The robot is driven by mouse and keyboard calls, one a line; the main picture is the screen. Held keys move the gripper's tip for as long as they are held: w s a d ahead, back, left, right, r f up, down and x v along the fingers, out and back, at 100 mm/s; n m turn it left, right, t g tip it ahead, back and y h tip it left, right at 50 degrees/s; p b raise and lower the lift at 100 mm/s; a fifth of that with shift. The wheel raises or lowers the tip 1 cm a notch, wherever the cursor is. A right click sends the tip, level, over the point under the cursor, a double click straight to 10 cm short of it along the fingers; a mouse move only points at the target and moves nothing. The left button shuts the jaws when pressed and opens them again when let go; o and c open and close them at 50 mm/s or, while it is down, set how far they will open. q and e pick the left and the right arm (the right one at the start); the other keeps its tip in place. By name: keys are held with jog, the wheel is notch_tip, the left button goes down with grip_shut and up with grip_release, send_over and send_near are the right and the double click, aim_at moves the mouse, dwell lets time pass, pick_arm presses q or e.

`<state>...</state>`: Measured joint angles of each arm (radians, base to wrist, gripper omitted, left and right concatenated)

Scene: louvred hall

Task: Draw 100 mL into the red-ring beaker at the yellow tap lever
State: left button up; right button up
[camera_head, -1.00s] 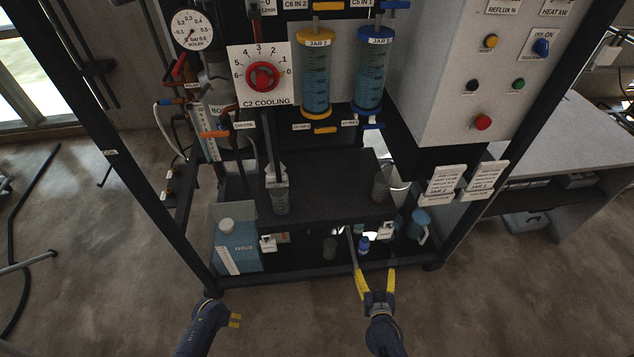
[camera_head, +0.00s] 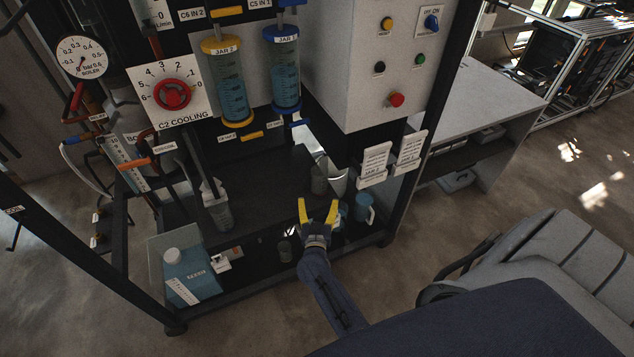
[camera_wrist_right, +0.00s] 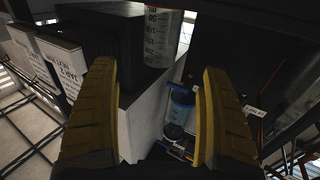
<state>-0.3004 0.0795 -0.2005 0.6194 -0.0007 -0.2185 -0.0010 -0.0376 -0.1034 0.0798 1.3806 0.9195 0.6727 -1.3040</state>
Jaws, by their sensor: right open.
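My right gripper (camera_head: 318,202) is open and empty, its yellow fingers spread in front of the dark shelf. Just behind its fingertips a greyish beaker (camera_head: 319,178) stands on the shelf; no ring colour can be made out there. In the right wrist view a clear graduated beaker (camera_wrist_right: 163,35) is cut off at the top, with a red band by its upper end, beyond the open fingers (camera_wrist_right: 160,110). The yellow tap lever (camera_head: 252,136) is below the yellow-capped JAR 2 (camera_head: 230,85). My left gripper is out of view.
A blue jug (camera_head: 363,209) and a blue canister (camera_head: 188,277) are on the lower level. White label cards (camera_head: 375,164) hang right of the shelf. A rack post (camera_head: 85,260) runs down the left.

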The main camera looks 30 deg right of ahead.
aim_at(320, 172)
jog(key=x, duration=1.3)
jog(key=shift+w+d+f, duration=0.1)
jog(key=shift+d+f, duration=0.05)
jog(key=c, duration=1.3)
